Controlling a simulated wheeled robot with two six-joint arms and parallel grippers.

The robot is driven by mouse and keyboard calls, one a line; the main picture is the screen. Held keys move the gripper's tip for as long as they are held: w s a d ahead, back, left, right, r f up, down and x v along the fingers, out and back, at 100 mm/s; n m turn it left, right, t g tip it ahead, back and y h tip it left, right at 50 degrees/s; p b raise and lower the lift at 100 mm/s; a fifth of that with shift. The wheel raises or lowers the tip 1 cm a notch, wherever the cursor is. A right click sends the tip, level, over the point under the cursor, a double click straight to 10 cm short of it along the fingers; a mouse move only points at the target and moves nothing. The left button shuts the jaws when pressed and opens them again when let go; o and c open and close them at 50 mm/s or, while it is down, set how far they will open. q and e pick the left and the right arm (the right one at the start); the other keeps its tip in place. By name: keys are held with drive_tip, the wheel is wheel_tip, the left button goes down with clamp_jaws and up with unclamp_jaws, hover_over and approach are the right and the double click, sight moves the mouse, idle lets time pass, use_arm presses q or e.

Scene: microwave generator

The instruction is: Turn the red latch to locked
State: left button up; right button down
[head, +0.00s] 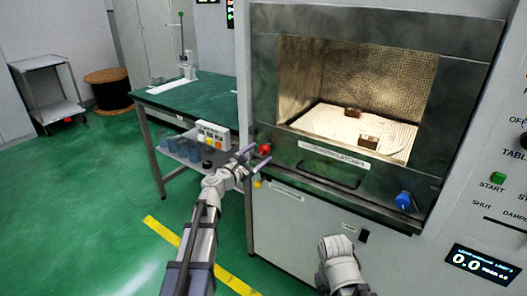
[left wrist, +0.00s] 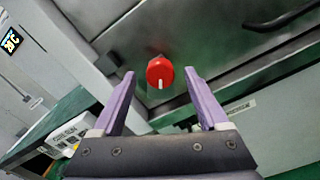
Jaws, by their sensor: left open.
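The red latch (head: 264,150) is a round knob at the lower left of the microwave generator's door (head: 290,150). In the left wrist view the red latch (left wrist: 160,73) shows a white mark at its lower edge. My left gripper (head: 256,158) is open with its two purple fingers spread. In the left wrist view the latch appears between and just beyond the fingertips of the left gripper (left wrist: 160,74); I see no contact. My right gripper (head: 340,262) is at the bottom of the head view, seen from behind, its fingers not clear.
A blue knob (head: 403,200) is at the door's lower right, with a dark handle (head: 328,181) between the knobs.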

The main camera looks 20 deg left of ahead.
sight(262, 151)
use_arm(q)
drive_tip(key=x, duration=0.3)
drive_tip(key=shift+w, duration=0.2)
drive_tip(key=shift+s+d, duration=0.1)
clamp_jaws()
idle(0.3)
